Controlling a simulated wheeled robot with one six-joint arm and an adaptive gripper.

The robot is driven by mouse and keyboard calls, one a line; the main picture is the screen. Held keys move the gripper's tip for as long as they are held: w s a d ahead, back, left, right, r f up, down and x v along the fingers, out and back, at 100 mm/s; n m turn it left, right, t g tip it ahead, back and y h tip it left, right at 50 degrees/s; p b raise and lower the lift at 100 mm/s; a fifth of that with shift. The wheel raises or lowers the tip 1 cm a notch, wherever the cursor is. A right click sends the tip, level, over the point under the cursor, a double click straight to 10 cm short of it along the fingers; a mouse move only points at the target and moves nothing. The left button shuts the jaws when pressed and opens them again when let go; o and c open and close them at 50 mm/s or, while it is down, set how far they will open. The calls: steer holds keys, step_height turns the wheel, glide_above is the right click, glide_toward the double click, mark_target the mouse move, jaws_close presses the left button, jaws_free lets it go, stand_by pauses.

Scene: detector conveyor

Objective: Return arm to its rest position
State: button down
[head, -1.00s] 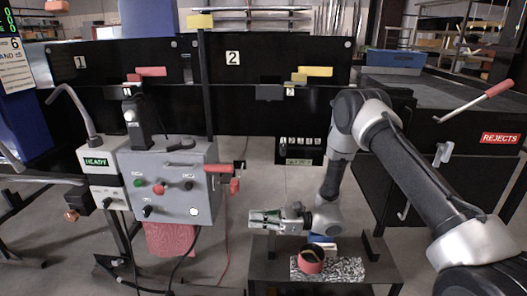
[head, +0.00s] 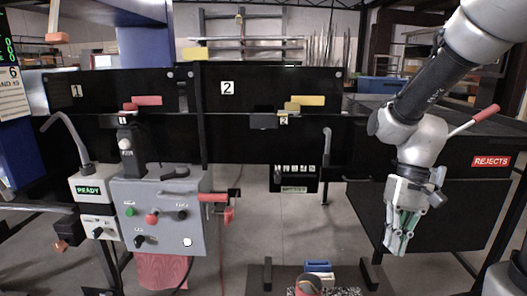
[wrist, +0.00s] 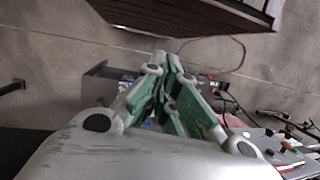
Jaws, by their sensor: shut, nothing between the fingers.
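My gripper (head: 392,250) hangs at the right in the head view, pointing down in front of the black side panel below the REJECTS sign. Its green-lined fingers are together and hold nothing. My arm is raised and folded, coming in from the upper right. In the wrist view the closed fingers (wrist: 165,115) show in the middle, with floor beyond them.
A low table (head: 253,280) at the bottom centre bears a red-rimmed cup (head: 308,284) and a blue-and-white item (head: 319,268). A grey control box (head: 165,215) stands at left. Black panels (head: 250,150) cross the back. A red-handled lever (head: 474,119) sticks out at right.

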steer(key=s+d+r+t+h, duration=0.1)
steer(key=s+d+r+t, duration=0.1)
steer(key=r, duration=0.4)
steer(key=s+d+r+t+h, duration=0.1)
steer(key=s+d+r+t, duration=0.2)
steer(key=d+r+t, duration=0.2)
step_height(320, 180, up, 2)
steer(key=shift+s+d+n+t, duration=0.25)
steer(key=shift+s+n+t, duration=0.05)
steer(key=shift+n, duration=0.1)
steer(key=shift+a, duration=0.1)
